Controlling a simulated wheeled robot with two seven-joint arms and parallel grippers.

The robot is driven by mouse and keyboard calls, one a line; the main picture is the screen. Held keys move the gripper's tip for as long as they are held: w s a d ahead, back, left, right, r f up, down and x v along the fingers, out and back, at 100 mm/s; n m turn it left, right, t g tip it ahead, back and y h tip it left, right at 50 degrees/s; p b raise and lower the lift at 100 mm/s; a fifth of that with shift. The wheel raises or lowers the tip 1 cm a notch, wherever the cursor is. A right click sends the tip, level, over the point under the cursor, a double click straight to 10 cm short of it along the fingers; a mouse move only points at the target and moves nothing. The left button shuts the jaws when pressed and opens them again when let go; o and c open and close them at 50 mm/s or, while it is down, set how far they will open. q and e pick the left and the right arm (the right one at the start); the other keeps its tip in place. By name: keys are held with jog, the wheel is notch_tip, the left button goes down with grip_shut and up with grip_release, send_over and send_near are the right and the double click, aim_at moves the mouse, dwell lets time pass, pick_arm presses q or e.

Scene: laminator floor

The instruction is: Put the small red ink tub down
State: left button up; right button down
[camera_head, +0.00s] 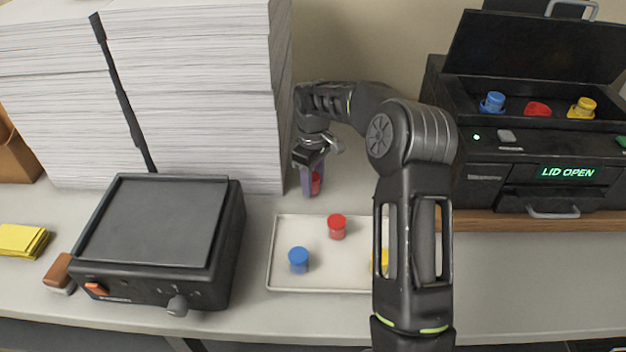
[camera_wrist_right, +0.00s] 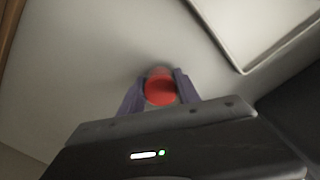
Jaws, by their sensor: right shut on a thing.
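My right gripper (camera_head: 312,180) points down and is shut on a small red ink tub (camera_head: 317,184), behind the white tray and in front of the paper stack. In the right wrist view, the purple fingers sit on both sides of the red tub (camera_wrist_right: 160,91), above a pale surface. The wrist view is blurred, and I cannot tell whether the tub touches the counter. Another red tub (camera_head: 337,227) stands in the white tray (camera_head: 283,228). My left gripper is not in view.
The tray also holds a blue tub (camera_head: 299,260) and a yellow tub (camera_head: 385,261) partly hidden by my right arm. A dark flat-topped machine (camera_head: 155,225) stands left. The printer (camera_head: 480,165) at right has its lid up. The counter at front right is clear.

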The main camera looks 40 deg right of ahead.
jog(key=c, duration=0.9)
grip_release()
jog(key=shift+f, duration=0.1)
jog(key=shift+o, duration=0.2)
notch_tip(320, 180, up, 12)
jog(key=shift+r+p, duration=0.2)
jog(key=shift+p, duration=0.1)
jog(key=shift+o, duration=0.3)
